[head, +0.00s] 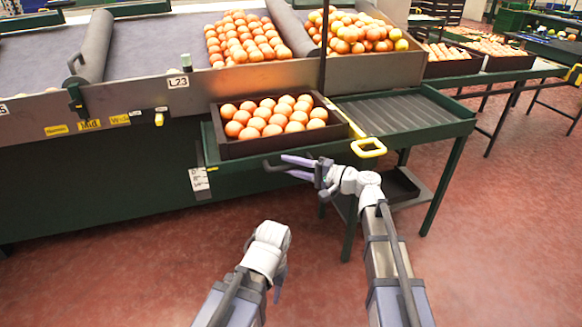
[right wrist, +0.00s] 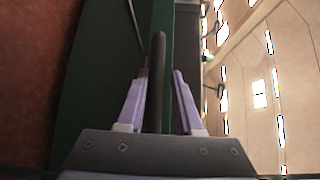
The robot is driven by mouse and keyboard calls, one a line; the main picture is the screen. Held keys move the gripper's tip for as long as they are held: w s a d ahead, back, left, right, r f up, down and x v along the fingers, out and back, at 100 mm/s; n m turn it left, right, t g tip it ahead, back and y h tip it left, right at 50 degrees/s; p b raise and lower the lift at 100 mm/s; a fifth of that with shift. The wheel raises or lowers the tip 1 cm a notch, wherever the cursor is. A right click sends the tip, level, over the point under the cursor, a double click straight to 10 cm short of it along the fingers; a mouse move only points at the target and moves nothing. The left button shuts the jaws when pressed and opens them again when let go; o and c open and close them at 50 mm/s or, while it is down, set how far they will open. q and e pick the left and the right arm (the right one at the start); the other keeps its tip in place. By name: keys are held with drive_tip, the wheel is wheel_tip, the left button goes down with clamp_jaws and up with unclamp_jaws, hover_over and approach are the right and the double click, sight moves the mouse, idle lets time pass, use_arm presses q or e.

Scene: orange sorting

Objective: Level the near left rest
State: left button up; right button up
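A dark bar (head: 271,166), which looks like the near left rest, sticks out at the near side of the green stand below the orange tray. My right gripper (head: 290,166) reaches it from the right, with its lilac fingers on either side. In the right wrist view the bar (right wrist: 158,75) runs between the two fingertips (right wrist: 160,85), with narrow gaps beside it, so the gripper is open around it. Whether the bar is level is hard to tell. My left gripper (head: 279,283) hangs low in front of the stand, away from it; its fingers are mostly hidden.
A dark tray of oranges (head: 262,147) stands on the green stand, with a ribbed empty shelf (head: 395,112) to its right. A yellow loop (head: 368,147) is on the stand's near edge. Sloped bins of oranges (head: 245,60) lie behind. Red floor (head: 500,240) is clear at right.

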drive_tip(key=o, duration=0.3)
drive_tip(key=v, duration=0.8)
drive_tip(key=shift+a+f, duration=0.1)
drive_tip(key=shift+a, duration=0.05)
